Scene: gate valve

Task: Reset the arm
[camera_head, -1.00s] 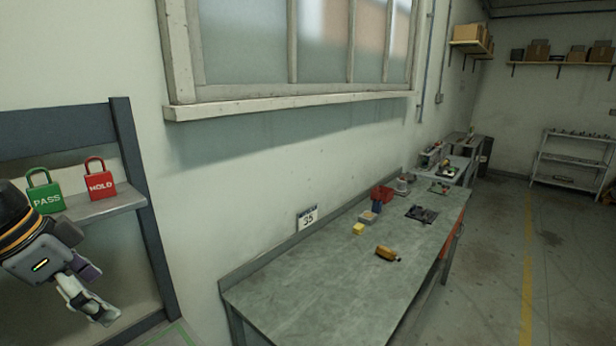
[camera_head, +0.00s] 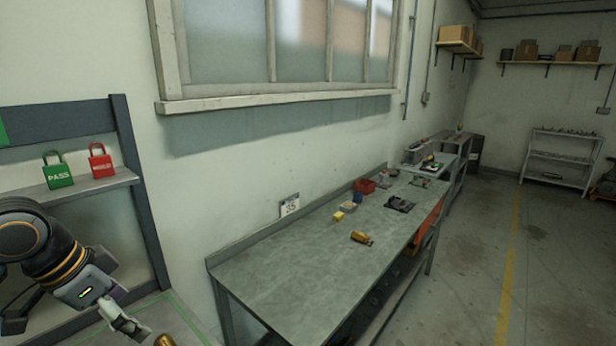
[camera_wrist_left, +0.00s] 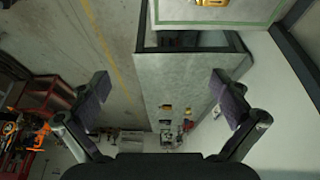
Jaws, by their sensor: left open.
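My left gripper (camera_head: 128,325) comes in at the lower left of the head view, in front of the rack with the padlocks. In the left wrist view its two fingers (camera_wrist_left: 168,98) stand wide apart with nothing between them. A brass-coloured thing (camera_head: 165,341) shows at the bottom edge of the head view near the fingertips, mostly cut off. A gold-coloured part (camera_wrist_left: 212,3) also shows at the top of the wrist view, inside a green outline. My right gripper is not seen.
A green PASS padlock (camera_head: 58,172) and a red padlock (camera_head: 101,161) stand on a shelf (camera_head: 90,187) at the left. The floor at right is clear.

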